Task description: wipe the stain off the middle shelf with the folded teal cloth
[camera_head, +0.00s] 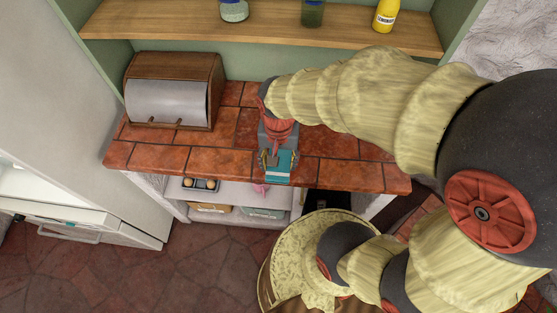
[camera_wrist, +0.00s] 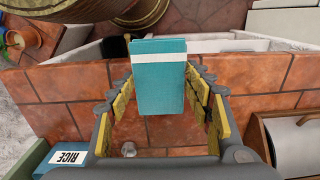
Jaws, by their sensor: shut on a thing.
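My gripper (camera_head: 270,158) is over the front part of the red-tiled counter, pointing down. It is shut on the folded teal cloth (camera_head: 282,166), which has a white stripe. In the wrist view the cloth (camera_wrist: 158,85) is between the yellow finger pads of my gripper (camera_wrist: 163,88), above the tiles near the counter's front edge. I cannot tell whether the cloth touches the tiles. No stain can be made out clearly. My arm hides the right part of the counter.
A bread box (camera_head: 170,90) stands on the counter's left. An upper wooden shelf (camera_head: 150,22) holds a yellow lemonade bottle (camera_head: 386,14) and jars. Under the counter, a white shelf holds bins (camera_head: 210,209) and a small pink thing (camera_head: 261,188). A rice box (camera_wrist: 68,158) shows in the wrist view.

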